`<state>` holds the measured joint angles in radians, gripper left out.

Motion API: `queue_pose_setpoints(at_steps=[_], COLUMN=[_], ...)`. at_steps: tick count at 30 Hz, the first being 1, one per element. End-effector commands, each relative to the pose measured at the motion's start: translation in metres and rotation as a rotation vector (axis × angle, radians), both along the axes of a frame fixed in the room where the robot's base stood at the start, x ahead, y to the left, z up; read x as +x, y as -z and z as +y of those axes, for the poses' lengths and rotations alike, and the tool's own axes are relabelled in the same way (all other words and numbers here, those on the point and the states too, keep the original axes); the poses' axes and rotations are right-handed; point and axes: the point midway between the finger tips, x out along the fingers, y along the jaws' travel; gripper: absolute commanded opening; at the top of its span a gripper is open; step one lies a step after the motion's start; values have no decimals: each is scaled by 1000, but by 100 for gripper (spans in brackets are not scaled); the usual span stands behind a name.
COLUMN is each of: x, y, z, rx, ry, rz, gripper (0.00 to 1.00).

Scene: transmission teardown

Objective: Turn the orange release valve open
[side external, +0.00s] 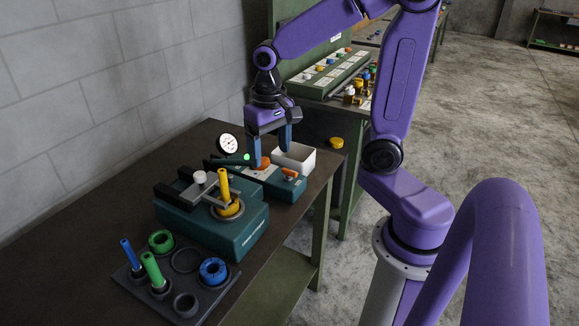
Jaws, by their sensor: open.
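A teal unit (285,190) with a pale top panel stands on the bench. It carries a round orange part (264,163) and a smaller orange handle-like part (289,172) nearer its right end. I cannot tell for certain which is the release valve. My gripper (271,157) points down over this unit with its fingers apart. The left finger is close beside the round orange part and partly hides it; contact cannot be told. The right finger ends near the white box. Nothing shows held between the fingers.
A white open box (295,157) stands behind the unit. A dial gauge (228,143) and a dark green-tipped lever (230,160) are to its left. A teal press (215,222) and a dark tray (203,297) with coloured rings and pins stand in front. The bench's right edge is close.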

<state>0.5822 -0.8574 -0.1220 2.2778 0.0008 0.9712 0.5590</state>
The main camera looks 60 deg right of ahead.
Motion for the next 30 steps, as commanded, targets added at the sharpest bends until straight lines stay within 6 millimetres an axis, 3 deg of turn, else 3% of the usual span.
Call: queue_pose_setpoints(at_steps=[6, 13, 21, 30], x=[28, 45, 47, 42], y=[-3, -5, -6, -5], z=[-38, -84, -138, -162], rx=[1, 2, 3, 5], ry=[351, 715, 1109, 1287], rz=[5, 9, 14, 16], gripper=[79, 79, 79, 79])
